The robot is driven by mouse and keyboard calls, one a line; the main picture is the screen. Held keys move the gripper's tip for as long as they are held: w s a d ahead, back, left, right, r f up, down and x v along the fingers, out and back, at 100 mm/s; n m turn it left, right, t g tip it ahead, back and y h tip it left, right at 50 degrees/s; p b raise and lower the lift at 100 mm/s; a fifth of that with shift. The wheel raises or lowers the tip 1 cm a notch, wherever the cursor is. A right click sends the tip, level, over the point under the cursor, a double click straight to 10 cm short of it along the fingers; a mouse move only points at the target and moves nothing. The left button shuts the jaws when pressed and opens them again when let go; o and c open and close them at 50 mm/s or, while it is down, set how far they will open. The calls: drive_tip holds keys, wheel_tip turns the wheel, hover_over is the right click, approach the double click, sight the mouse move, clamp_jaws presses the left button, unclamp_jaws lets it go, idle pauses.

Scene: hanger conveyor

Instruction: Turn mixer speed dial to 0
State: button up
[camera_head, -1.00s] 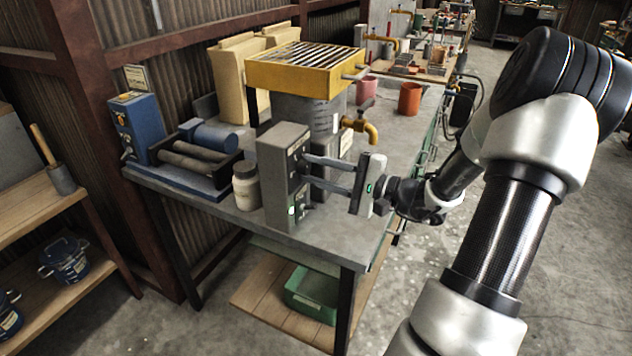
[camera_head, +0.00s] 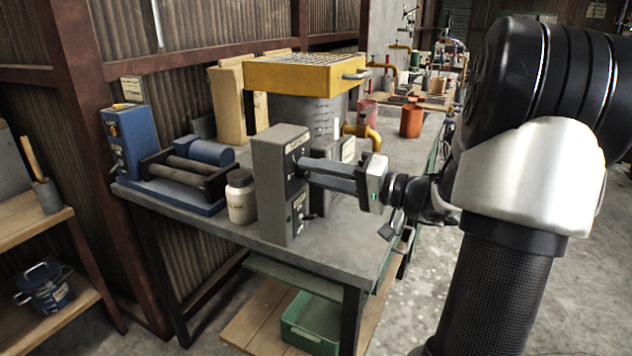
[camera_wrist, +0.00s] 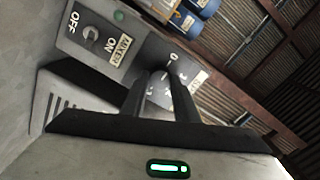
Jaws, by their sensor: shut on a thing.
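The mixer control box (camera_head: 272,190) is a grey upright box on the bench. Its panel faces right, toward my gripper (camera_head: 300,170). In the wrist view, the panel (camera_wrist: 183,104) carries the speed dial (camera_wrist: 164,78), with a 0 mark near it. My gripper (camera_wrist: 163,85) reaches the panel with its two dark fingers close together around the dial, shut on it. The fingers hide most of the dial, so I cannot tell its setting. An OFF/ON switch (camera_wrist: 96,35) and a MIXER label (camera_wrist: 124,44) sit on the same panel, apart from the fingers.
A pale jar (camera_head: 241,198) stands left of the control box. Behind are a blue roller machine (camera_head: 207,152) and a yellow-topped drum unit (camera_head: 300,75) with a brass tap (camera_head: 365,135). The bench front (camera_head: 335,245) is clear.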

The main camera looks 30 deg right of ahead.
drive_tip(key=shift+n, duration=0.6)
drive_tip(key=o, duration=1.1)
drive_tip(key=shift+c, duration=0.2)
drive_tip(key=p+v, duration=0.2)
drive_tip(key=v, duration=1.5)
drive_tip(key=shift+s+d, duration=0.2)
